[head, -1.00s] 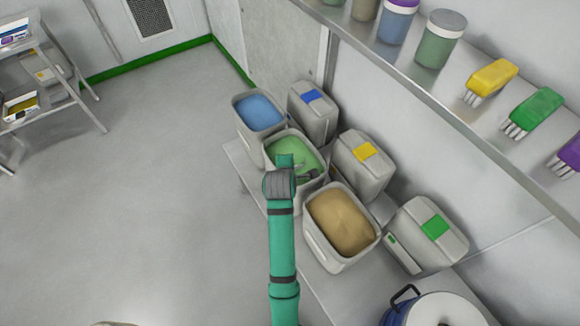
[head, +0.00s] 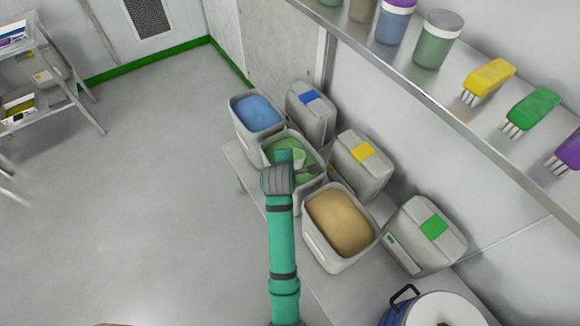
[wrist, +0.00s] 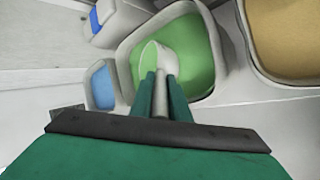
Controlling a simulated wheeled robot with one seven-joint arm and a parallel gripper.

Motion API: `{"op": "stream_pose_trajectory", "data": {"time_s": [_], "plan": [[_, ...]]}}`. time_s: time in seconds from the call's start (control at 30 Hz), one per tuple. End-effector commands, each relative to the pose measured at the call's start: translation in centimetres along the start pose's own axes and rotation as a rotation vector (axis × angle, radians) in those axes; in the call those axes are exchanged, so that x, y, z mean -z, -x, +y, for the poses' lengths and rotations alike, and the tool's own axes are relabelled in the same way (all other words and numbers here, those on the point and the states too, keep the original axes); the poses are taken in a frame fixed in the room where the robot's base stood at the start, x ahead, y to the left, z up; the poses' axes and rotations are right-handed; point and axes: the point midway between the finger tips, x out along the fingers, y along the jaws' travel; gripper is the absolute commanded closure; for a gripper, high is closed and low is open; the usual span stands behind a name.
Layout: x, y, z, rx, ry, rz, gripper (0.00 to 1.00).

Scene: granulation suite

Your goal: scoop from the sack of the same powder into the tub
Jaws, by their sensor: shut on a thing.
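My gripper (wrist: 161,88) is shut on the grey handle of a scoop (wrist: 157,55). In the wrist view the scoop's pale bowl points into the open container of green powder (wrist: 187,50). In the head view this green container (head: 318,184) stands between the blue and tan ones, and my wrist hides part of it. I cannot tell whether the bowl touches the powder or how much it holds. Three lidded tubs stand along the wall, with a blue label (head: 310,96), a yellow label (head: 362,153) and a green label (head: 433,226).
An open container of blue powder (head: 255,113) stands behind the green one, and one of tan powder (head: 340,220) in front. A shelf (head: 450,110) with jars and brushes overhangs at the right. A blue drum (head: 400,312) stands at the bottom.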

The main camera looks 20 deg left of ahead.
Motion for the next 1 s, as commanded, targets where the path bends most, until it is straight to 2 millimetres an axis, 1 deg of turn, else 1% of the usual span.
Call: {"op": "stream_pose_trajectory", "data": {"time_s": [0.8,1.0], "plan": [[-0.6,4.0,3.0,-0.094,0.001,-0.019,1.00],[-0.7,4.9,3.4,-0.127,0.001,-0.026,1.00]]}}
